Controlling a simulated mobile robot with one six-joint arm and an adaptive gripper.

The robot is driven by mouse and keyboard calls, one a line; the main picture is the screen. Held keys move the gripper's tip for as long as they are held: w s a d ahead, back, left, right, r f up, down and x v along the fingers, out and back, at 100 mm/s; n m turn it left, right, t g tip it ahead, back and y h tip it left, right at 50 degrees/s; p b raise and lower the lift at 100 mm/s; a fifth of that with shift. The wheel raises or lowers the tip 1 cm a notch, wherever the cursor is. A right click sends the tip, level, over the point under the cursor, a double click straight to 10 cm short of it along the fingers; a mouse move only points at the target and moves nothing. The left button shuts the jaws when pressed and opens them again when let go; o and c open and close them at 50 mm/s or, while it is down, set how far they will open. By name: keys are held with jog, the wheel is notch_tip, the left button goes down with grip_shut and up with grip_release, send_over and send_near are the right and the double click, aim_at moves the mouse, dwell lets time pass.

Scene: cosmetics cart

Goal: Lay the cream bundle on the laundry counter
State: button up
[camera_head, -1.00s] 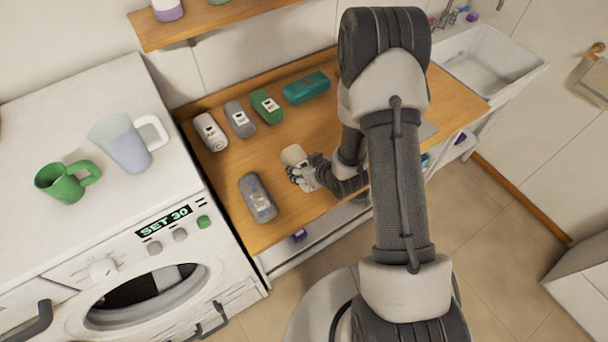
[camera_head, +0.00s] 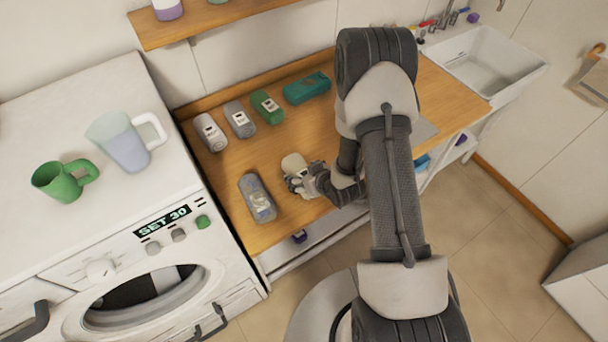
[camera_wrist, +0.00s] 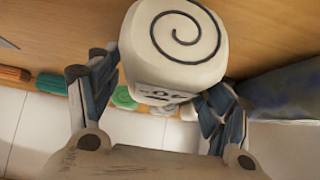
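The cream bundle (camera_head: 294,162) is at my gripper (camera_head: 298,179) over the front half of the wooden laundry counter (camera_head: 308,127). In the wrist view the bundle (camera_wrist: 182,40) shows a dark spiral on its rounded end and a dark marking on its side. The fingers of my gripper (camera_wrist: 160,88) close on it from both sides. Its lower part is hidden by the gripper in the head view. I cannot tell whether it touches the counter or hangs just above it.
A grey-blue bundle (camera_head: 258,198) lies just left of my gripper. White (camera_head: 209,132), grey (camera_head: 240,119), green (camera_head: 267,106) and teal (camera_head: 307,88) bundles line the back. A washer (camera_head: 60,240) bearing two mugs stands left; a sink (camera_head: 485,65) is at right.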

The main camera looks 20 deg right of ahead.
jog(key=shift+o, duration=0.4)
jog(key=shift+r, duration=0.1)
jog(key=shift+r+p, duration=0.25)
jog(key=shift+p, duration=0.05)
jog(key=v, duration=1.1)
jog(key=s+d+r+m+g+h, duration=0.1)
jog(key=d+r+h, duration=0.1)
jog(key=r, duration=0.7)
jog(key=s+d+r+g+h, duration=0.1)
jog(key=d+r+h, duration=0.1)
jog(key=r, duration=0.7)
jog(key=s+a+r+m+g, duration=0.1)
jog(key=s+a+r, duration=0.2)
jog(key=s+r, duration=0.3)
jog(key=s+a+r+m+g+y, duration=0.1)
jog(key=s+a+r, duration=0.2)
jog(key=s+r, duration=0.4)
jog(key=s+p, duration=0.1)
jog(key=s, duration=0.4)
jog(key=shift+a+m, duration=0.2)
jog(key=shift+m, duration=0.1)
jog(key=shift+f, duration=0.1)
